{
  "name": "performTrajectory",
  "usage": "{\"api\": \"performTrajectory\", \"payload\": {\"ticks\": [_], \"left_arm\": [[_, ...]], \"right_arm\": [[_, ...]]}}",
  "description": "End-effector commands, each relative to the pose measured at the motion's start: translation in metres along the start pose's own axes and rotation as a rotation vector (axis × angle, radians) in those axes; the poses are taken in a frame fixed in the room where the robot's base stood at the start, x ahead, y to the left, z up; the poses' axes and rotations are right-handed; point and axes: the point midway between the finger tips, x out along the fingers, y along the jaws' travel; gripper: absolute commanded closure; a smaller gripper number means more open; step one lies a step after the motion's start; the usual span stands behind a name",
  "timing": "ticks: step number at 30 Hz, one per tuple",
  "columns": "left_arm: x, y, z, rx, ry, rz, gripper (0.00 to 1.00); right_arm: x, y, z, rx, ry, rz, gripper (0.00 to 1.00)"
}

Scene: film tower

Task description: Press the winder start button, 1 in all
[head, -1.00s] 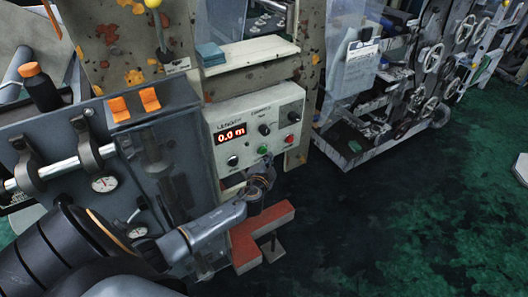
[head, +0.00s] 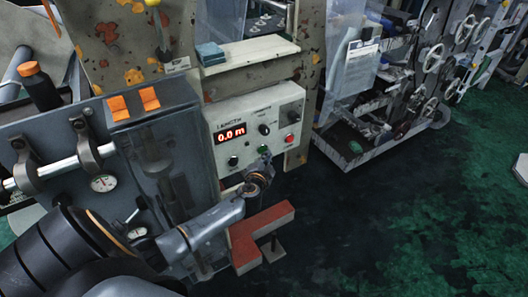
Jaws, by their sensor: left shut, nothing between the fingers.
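The winder control panel (head: 252,120) is a pale box with a red display (head: 230,133) reading 0.0 m. A green button (head: 263,149) sits low on its face, left of and below a red button (head: 290,138). The task's start button carries no label I can read; the green one is the likeliest match. My left gripper (head: 266,157) is shut and empty, its tips just below the green button and partly over it. I cannot tell whether the tips touch the button. My right gripper is not in view.
A black knob (head: 264,129) and a dark button (head: 233,161) share the panel face. A pale shelf (head: 250,55) with blue pads (head: 210,53) is above.

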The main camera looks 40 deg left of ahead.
Motion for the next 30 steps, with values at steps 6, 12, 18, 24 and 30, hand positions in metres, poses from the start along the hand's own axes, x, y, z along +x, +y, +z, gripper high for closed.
{"api": "performTrajectory", "payload": {"ticks": [6,12,18,24,30], "left_arm": [[0.0022,-0.0015,0.0017,0.000,0.000,-0.001,1.00],[0.0039,-0.0027,0.0029,0.000,0.000,0.000,1.00],[0.0057,-0.0041,0.0041,0.001,0.000,-0.001,1.00],[0.0074,-0.0055,0.0054,0.001,0.000,-0.001,1.00],[0.0076,-0.0060,0.0057,0.001,-0.001,-0.001,1.00]], "right_arm": [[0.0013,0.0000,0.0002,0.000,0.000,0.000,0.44],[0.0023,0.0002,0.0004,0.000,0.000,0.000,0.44],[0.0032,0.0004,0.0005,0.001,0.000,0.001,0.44],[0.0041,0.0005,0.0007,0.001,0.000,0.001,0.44],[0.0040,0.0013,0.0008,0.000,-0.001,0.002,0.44]]}}
